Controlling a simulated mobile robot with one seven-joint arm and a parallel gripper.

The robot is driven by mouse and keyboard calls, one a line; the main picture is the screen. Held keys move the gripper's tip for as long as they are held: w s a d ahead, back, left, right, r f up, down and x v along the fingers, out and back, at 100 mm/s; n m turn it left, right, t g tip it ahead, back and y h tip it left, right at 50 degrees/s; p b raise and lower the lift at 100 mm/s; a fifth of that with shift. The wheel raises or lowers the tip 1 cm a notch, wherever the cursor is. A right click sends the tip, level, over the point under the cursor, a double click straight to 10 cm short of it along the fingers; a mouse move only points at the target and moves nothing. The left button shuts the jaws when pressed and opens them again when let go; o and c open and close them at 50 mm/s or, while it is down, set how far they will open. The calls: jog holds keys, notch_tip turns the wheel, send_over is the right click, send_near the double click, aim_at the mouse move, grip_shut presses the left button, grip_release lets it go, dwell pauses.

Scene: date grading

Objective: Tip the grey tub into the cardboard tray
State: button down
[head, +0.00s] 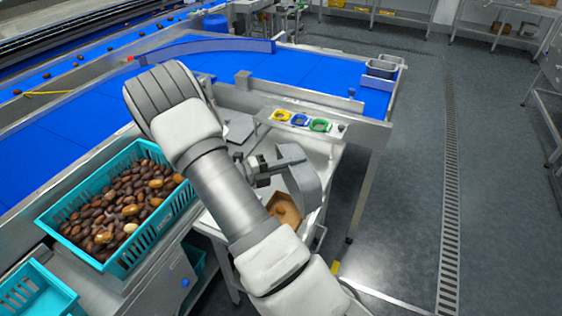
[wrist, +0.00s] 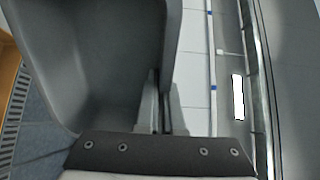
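The grey tub (head: 309,186) is in the air in the head view, tilted over on its side. My gripper (head: 284,164) is at its upper left edge. In the wrist view my gripper (wrist: 163,108) is shut on the tub's wall, and the tub (wrist: 95,60) fills the upper left. The inside I can see there looks empty. The cardboard tray (head: 288,214) is below and beside the tub in the head view, partly hidden by it and my arm. One brown piece shows in it. A brown edge, perhaps the tray (wrist: 8,58), shows at the wrist view's left.
A turquoise crate (head: 136,262) of dates stands at left, with another crate (head: 35,297) in front. Yellow, blue and green dishes (head: 300,119) sit on a shelf behind the tub. A blue belt (head: 300,72) runs behind. Floor at right is clear.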

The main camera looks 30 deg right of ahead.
jog(key=s+d+f+t+y+p, duration=0.1)
jog(key=d+f+t+y+p, duration=0.1)
jog(key=d+y+p, duration=0.4)
jog(key=s+d+f+t+y+p, duration=0.2)
jog(key=d+y+p, duration=0.4)
jog(key=y+p, duration=0.5)
jog(key=shift+s+d+f+t+y, duration=0.2)
jog(key=shift+d+f+t+y, duration=0.15)
jog(key=shift+f, duration=0.3)
dwell(0.3)
jog(key=shift+a+f+y, duration=0.15)
jog(key=shift+f+y, duration=0.15)
jog(key=shift+y, duration=0.15)
jog(key=shift+w+r, duration=0.1)
dwell(0.6)
